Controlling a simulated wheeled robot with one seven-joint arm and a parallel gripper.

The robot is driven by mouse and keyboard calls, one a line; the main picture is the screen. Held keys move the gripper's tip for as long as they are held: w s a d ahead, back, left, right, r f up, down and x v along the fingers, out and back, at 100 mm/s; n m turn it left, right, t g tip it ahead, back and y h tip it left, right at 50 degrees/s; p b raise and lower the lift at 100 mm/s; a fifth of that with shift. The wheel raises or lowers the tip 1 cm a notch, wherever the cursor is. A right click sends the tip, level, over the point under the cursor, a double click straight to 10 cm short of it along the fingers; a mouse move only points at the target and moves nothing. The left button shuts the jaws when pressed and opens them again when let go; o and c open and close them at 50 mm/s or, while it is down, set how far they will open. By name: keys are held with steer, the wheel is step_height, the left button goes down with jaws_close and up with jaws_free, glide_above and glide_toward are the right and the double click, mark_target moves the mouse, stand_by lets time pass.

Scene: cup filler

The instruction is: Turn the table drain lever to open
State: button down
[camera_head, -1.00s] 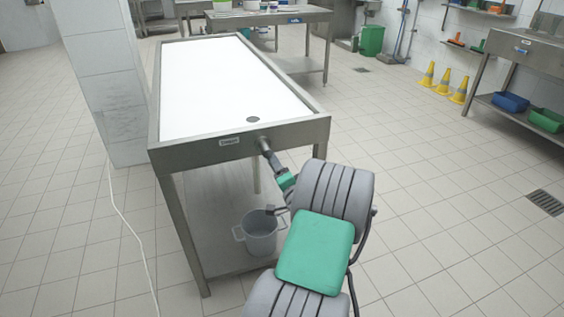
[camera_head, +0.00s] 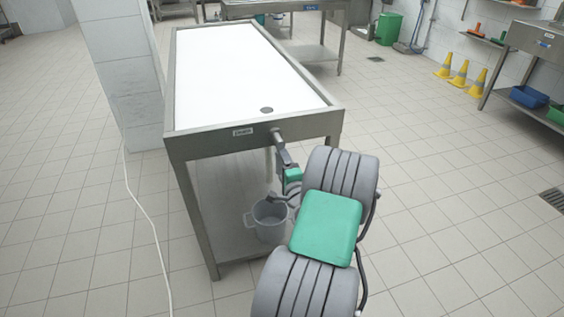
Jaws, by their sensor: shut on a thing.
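The drain table (camera_head: 205,142) has a steel frame, a white top and a dark drain hole (camera_head: 266,110) near its front edge. A drain pipe (camera_head: 278,135) sticks out from the front rim, beside a small label. My gripper (camera_head: 284,160) is at this pipe, shut on the drain lever, which is mostly hidden by the fingers and my arm. The lever's exact angle cannot be told. My grey and green arm covers the area below and to the right of the pipe.
A grey bucket (camera_head: 268,222) stands on the table's lower shelf, below the pipe. A tiled pillar (camera_head: 120,75) is at the left, with a white cable on the floor. Yellow cones (camera_head: 459,73) and a shelf table are at the right. The floor on both sides is open.

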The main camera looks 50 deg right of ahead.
steer(key=shift+a, duration=0.1)
steer(key=shift+c, duration=0.6)
jaws_free()
steer(key=v, duration=0.7)
steer(key=shift+s+a, duration=0.15)
steer(key=shift+s, duration=0.15)
